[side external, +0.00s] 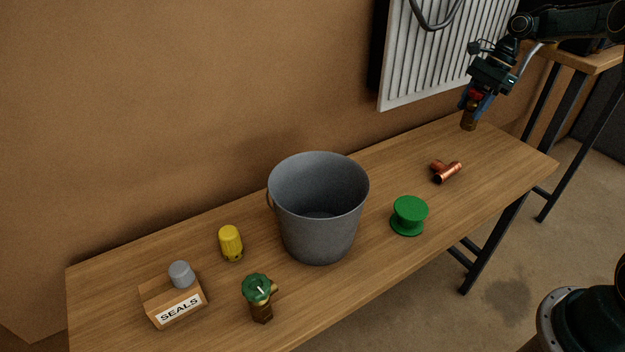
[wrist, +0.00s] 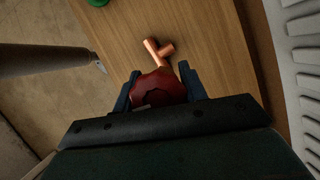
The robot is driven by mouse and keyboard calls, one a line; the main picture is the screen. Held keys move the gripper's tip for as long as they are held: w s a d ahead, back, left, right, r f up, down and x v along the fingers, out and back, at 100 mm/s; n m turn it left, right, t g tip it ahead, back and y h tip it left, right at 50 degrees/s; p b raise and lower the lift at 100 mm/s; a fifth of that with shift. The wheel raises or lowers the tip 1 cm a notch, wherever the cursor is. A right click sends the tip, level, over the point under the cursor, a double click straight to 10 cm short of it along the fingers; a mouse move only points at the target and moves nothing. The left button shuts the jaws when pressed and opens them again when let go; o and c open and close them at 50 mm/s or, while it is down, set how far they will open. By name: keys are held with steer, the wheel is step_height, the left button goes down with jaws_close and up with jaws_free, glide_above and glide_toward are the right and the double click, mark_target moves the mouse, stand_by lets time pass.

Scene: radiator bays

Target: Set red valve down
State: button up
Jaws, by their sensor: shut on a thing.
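My gripper (side external: 478,98) is at the upper right of the side external view, above the far right end of the wooden bench. It is shut on the red valve (side external: 475,96), whose brass-brown lower end points down, apparently a little above the bench top. In the wrist view the red valve (wrist: 158,88) sits between the two blue fingers of my gripper (wrist: 158,86). The fingers hide part of the valve in the side external view.
A copper tee (side external: 446,172) lies near the valve on the bench (side external: 400,170). A green spool (side external: 409,216), grey bucket (side external: 318,210), yellow cap (side external: 230,243), green-topped valve (side external: 259,296) and SEALS box (side external: 172,300) stand further left. A white radiator (side external: 440,60) is on the wall behind.

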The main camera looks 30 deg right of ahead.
steer(key=w+a+r, duration=0.2)
steer(key=a+r, duration=0.1)
steer(key=a, duration=0.6)
steer(key=w+a+r+n, duration=0.1)
steer(key=w+a+r, duration=0.1)
steer(key=a, duration=0.7)
steer(key=shift+w+r, duration=0.25)
steer(key=shift+r, duration=0.25)
steer(key=shift+a+f, duration=0.1)
step_height(320, 180, down, 16)
steer(key=shift+r, duration=0.25)
steer(key=shift+f, duration=2.15)
steer(key=shift+f, duration=0.1)
steer(key=o, duration=1.3)
steer(key=shift+o, duration=0.2)
